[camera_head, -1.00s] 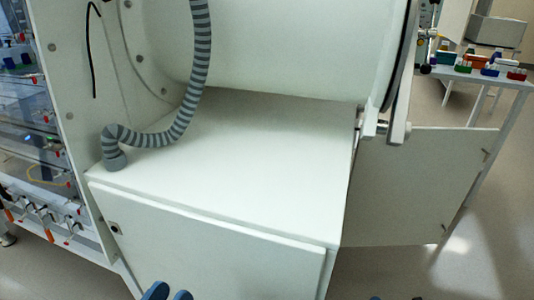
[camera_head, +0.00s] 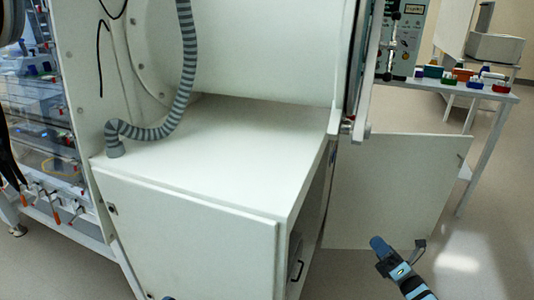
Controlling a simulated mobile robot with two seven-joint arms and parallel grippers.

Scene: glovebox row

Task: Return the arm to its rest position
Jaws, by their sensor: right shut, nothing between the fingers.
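My right gripper (camera_head: 378,246) is at the lower right of the head view, with blue fingertips together, shut and empty. It points up and left, over the floor and in front of the open panel, apart from the white cabinet. At the bottom edge, only a small blue tip (camera_head: 168,298) shows, likely of my left gripper; its jaws are out of the frame.
A white glovebox cabinet (camera_head: 215,135) with a flat top fills the middle. A grey ribbed hose (camera_head: 186,70) hangs onto it. An open panel (camera_head: 390,185) stands at its right. A table (camera_head: 425,84) with coloured boxes is at back right. Floor is clear at right.

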